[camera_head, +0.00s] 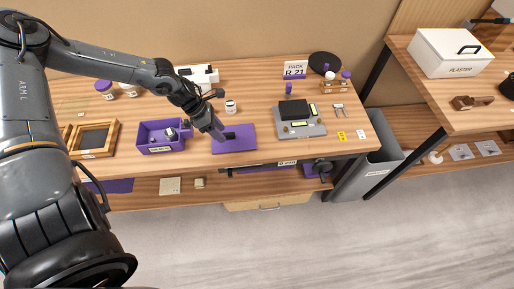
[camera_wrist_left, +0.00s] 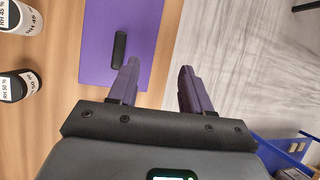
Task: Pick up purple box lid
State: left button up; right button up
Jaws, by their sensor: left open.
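The purple lid (camera_head: 238,146) lies flat near the front edge of the wooden table, with a black bar handle (camera_wrist_left: 119,49) on top. The lid (camera_wrist_left: 146,32) also shows in the left wrist view. My left gripper (camera_head: 219,134) is over the lid's left part, close to the handle. In the wrist view its two fingers (camera_wrist_left: 160,82) are apart with nothing between them. One finger is near the handle's end; I cannot tell whether they touch. An open purple box (camera_head: 157,149) stands left of the lid. My right gripper is not in view.
A wood-framed tray (camera_head: 113,142) stands left of the box. A grey scale (camera_head: 301,129) is right of the lid. White jars (camera_wrist_left: 14,87) stand behind the lid. A grey bin (camera_head: 381,166) is beyond the table's right end.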

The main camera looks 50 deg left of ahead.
pick_arm(q)
jog(key=w+a+r+m+y+b, duration=0.1)
jog(key=w+a+r+y+b, duration=0.1)
jog(key=w+a+b, duration=0.15)
jog(key=b, duration=0.1)
send_over(231, 134)
jog(key=s+a, duration=0.1)
jog(key=a, duration=0.1)
jog(key=shift+d+f, duration=0.15)
jog(key=shift+f, duration=1.2)
jog(key=shift+d+f, duration=0.1)
jog(key=shift+f, duration=1.25)
jog(key=shift+s+b+x, duration=0.2)
jog(key=shift+x, duration=0.8)
jog(key=shift+s+b+x, duration=0.2)
jog(key=shift+x, duration=0.8)
jog(key=shift+w+d+f, duration=0.2)
jog(key=shift+w+f, duration=0.05)
jog(key=shift+f, duration=0.4)
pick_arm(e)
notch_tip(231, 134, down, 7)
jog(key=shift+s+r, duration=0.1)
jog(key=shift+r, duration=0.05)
pick_arm(q)
grip_shut()
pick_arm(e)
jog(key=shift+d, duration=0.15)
